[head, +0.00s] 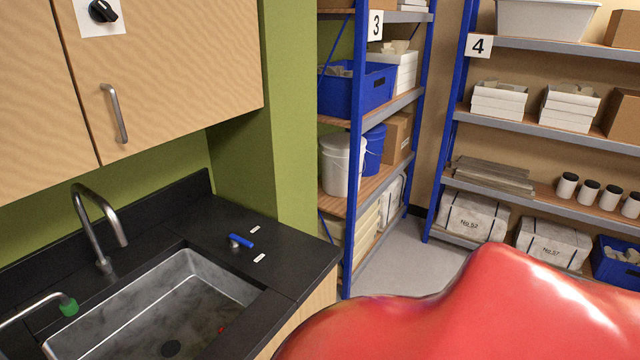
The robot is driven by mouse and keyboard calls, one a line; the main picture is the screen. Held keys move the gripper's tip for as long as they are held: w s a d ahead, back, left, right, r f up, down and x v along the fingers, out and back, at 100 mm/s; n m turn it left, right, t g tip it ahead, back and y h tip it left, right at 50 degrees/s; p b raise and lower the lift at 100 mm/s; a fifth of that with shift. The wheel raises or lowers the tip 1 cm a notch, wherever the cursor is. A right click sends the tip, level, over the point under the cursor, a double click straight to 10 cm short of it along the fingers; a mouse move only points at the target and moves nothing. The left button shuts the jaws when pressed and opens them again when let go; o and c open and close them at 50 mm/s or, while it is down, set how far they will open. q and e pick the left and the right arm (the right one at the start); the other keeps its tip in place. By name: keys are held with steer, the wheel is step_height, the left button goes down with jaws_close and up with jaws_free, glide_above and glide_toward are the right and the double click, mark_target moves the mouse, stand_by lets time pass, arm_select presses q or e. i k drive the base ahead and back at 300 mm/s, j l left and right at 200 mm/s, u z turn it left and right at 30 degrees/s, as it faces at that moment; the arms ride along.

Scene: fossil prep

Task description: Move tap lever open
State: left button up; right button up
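The tap lever (240,241) is a small blue handle on a short metal stub, on the black counter to the right of the sink. It points to the right and slightly toward the front, between two small white labels (255,229) (260,258), touching neither. The curved metal tap (97,220) stands behind the sink (215,274), its spout over the basin. I see no water stream from the spout. Neither of my grippers is in view, and nothing touches the lever.
A wooden cabinet (160,60) hangs above the counter (290,258). A green wall pillar (245,180) stands behind the lever. Blue-framed shelves (354,150) stand beyond. The counter around the lever is clear.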

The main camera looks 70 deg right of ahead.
mark_target(234, 239)
steer(key=z, duration=1.6)
steer(key=i+l+z, duration=0.15)
steer(key=l, duration=0.25)
steer(key=i+l+z, duration=0.1)
steer(key=i+l, duration=0.15)
steer(key=i+l+z, duration=0.15)
steer(key=l, duration=0.35)
steer(key=i, duration=0.1)
